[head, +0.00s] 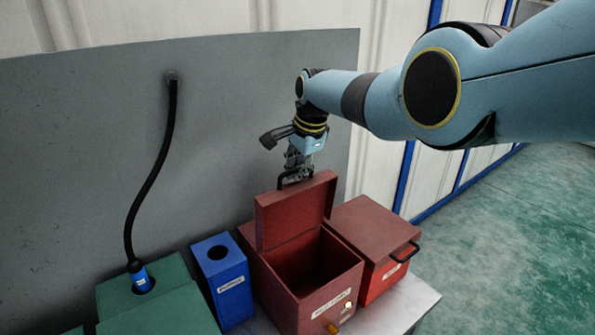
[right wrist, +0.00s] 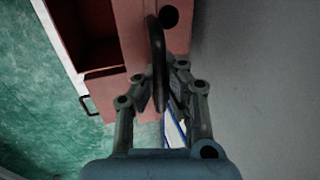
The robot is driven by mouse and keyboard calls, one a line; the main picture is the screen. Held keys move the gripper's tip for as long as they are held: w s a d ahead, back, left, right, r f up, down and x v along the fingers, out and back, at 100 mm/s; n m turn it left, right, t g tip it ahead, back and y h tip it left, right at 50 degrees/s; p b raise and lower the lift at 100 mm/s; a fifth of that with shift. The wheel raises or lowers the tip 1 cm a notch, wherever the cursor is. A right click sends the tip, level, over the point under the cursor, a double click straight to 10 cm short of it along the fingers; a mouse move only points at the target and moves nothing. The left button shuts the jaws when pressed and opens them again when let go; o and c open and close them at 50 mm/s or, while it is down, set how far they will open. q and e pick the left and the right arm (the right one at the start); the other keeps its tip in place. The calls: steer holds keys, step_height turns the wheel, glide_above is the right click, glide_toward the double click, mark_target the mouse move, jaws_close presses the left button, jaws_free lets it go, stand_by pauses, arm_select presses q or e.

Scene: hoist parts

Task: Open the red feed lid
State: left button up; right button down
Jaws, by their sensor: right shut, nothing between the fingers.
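The red feed box (head: 315,296) stands open on the table, and its dark inside shows in the head view. Its red lid (head: 288,220) is swung up, roughly upright at the back of the box. A black handle (head: 282,183) sits near the lid's top edge and also shows in the right wrist view (right wrist: 157,45). My right gripper (head: 296,172) is right behind the lid's top edge, at the handle. Its fingers are shut with nothing gripped; whether they touch the handle I cannot tell. My left gripper is out of view.
A second red box (head: 375,235) with a closed lid and black handle stands close on the right. A blue box (head: 222,275) with a round hole and green blocks (head: 165,310) with a plugged black hose (head: 152,185) stand left. A grey panel (head: 90,130) rises behind.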

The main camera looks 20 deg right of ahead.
steer(key=shift+w+r, duration=0.2)
steer(key=shift+r, duration=0.15)
steer(key=c, duration=1.4)
jaws_free()
steer(key=shift+s, duration=0.25)
steer(key=shift+f, duration=0.15)
steer(key=v, duration=1.2)
